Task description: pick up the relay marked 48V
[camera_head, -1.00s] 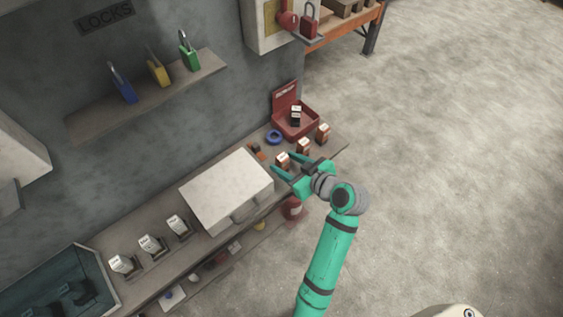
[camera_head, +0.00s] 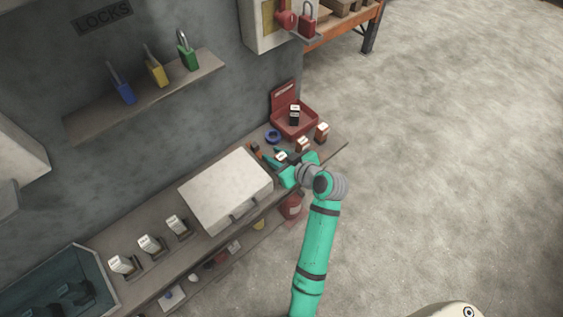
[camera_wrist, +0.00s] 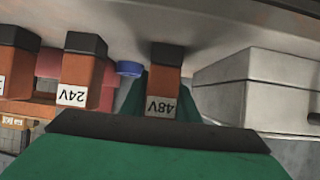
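The relay marked 48V is an orange-brown block with a dark part and a white label, upside down in the wrist view (camera_wrist: 164,82). In the head view this relay (camera_head: 281,157) stands on the bench, nearest the pale box. My gripper (camera_head: 277,160) is low at the bench. Its green fingers lie on either side of the relay and look open, with the relay between them. Finger contact is not clear, as the palm hides part of the fingers in the wrist view.
The relay marked 24V (camera_wrist: 82,75) stands beside it, with another relay (camera_head: 321,131) farther right. A pale box (camera_head: 228,190) is close on the left. Behind are a blue tape roll (camera_head: 273,137) and a red open case (camera_head: 283,98) holding a dark relay (camera_head: 295,115).

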